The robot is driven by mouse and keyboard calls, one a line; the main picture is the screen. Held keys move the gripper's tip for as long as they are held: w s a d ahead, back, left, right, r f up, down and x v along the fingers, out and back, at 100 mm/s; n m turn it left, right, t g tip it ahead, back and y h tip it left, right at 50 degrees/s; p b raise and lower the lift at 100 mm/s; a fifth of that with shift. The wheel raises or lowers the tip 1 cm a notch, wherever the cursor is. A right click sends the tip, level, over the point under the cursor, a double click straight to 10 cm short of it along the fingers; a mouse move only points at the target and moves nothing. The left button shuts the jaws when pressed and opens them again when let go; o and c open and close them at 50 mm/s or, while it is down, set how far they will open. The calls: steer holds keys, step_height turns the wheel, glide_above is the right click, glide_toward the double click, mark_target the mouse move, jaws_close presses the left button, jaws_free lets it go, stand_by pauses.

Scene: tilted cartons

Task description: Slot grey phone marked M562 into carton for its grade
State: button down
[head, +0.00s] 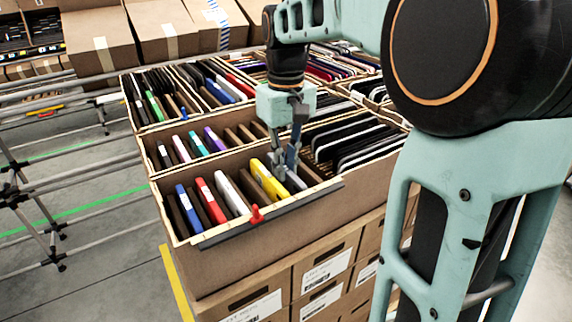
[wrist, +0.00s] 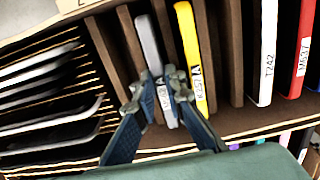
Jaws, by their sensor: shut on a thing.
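My gripper (head: 290,168) points down into the front carton (head: 260,246) and is shut on a grey phone (head: 296,181). In the wrist view, the fingertips (wrist: 164,82) pinch the two sides of the grey phone (wrist: 149,42) near its labelled end. Its label is partly covered by the fingers and I cannot read it. The phone stands in a slot between brown dividers, beside a yellow phone (wrist: 191,45). In the head view the yellow phone (head: 266,180) is just left of my gripper.
The same carton holds a white phone (head: 231,194), a red phone (head: 210,201) and a blue phone (head: 187,209), with brown dividers between. A red clip (head: 257,213) sits on the front rim. Black-edged phones (head: 358,142) fill the section to the right. More divided cartons stand behind.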

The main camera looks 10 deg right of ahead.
steer(key=c, duration=1.9)
jaws_free()
step_height(320, 180, up, 12)
steer(key=shift+r, duration=0.1)
step_height(320, 180, up, 7)
steer(key=p, duration=0.7)
steer(key=shift+d, duration=0.1)
